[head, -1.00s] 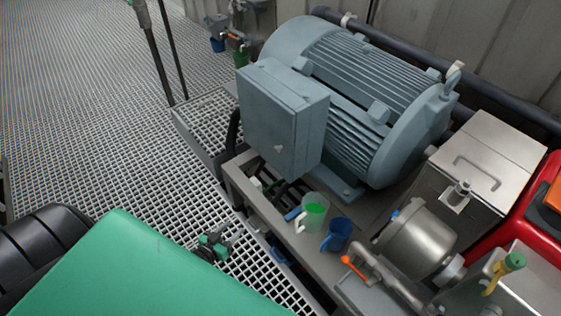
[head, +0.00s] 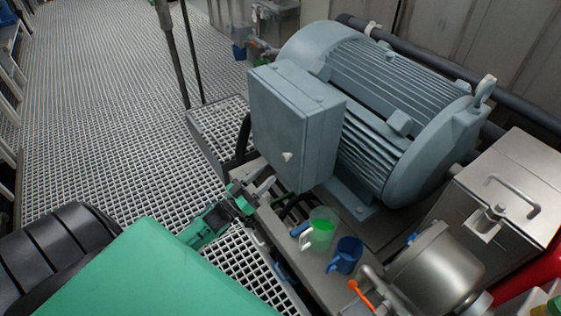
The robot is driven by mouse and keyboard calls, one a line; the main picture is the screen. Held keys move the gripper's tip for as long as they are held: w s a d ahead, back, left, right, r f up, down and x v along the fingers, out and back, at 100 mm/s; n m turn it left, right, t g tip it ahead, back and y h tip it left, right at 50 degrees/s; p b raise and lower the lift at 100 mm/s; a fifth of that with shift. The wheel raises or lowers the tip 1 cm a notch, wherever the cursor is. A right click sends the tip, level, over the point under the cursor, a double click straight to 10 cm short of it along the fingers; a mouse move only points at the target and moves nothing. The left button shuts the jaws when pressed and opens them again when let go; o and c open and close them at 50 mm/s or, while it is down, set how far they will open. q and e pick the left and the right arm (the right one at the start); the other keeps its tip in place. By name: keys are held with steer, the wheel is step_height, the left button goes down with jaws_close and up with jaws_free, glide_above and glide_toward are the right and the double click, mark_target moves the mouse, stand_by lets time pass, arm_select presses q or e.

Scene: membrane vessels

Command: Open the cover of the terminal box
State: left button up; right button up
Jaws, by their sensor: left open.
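The terminal box (head: 290,120) is a blue-grey box on the near left side of the large ribbed motor (head: 400,110). Its cover faces me and is shut. A small light latch or knob (head: 287,156) sits on the lower part of the cover's face. My left gripper (head: 266,186), with a green body and grey fingers, is open and empty. In the picture it is just below and left of the box's lower edge, apart from the latch. My right gripper is not in view.
A mug with green contents (head: 319,232) and a blue mug (head: 346,255) stand on the metal frame below the box. A steel vessel (head: 440,270) and an orange-handled valve (head: 360,294) are at the lower right. Open grating floor (head: 110,120) lies to the left.

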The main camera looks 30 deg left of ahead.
mark_target(283, 159)
arm_select(q)
steer(key=x, duration=0.7)
steer(key=shift+w, duration=0.2)
jaws_close()
